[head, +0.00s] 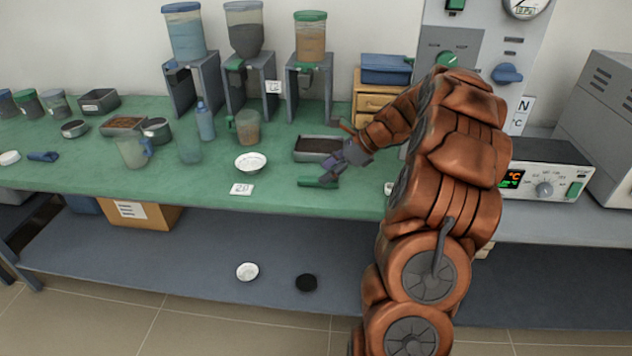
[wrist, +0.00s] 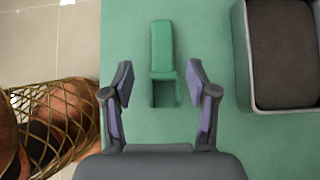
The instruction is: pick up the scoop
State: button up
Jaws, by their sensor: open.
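The scoop (wrist: 162,47) is green, with a solid handle and a small hollow box-shaped end. In the wrist view it lies on the green bench top, the hollow end nearer my gripper. My gripper (wrist: 158,82) is open and empty, with one finger to each side of the scoop and gaps between. I cannot tell the exact height of the fingers above the bench.
A metal tray of dark material (head: 318,149) stands right beside the scoop. A white dish (head: 250,162) and a label card (head: 241,189) are to its left. Dispensers (head: 245,60) stand behind. The controller box (head: 545,170) is at right. The bench's front edge is close.

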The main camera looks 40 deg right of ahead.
aim_at(312, 178)
jog(key=x, duration=0.4)
jog(key=shift+w+a, duration=0.2)
jog(key=shift+w, duration=0.2)
jog(key=shift+r, duration=0.1)
jog(key=c, duration=1.1)
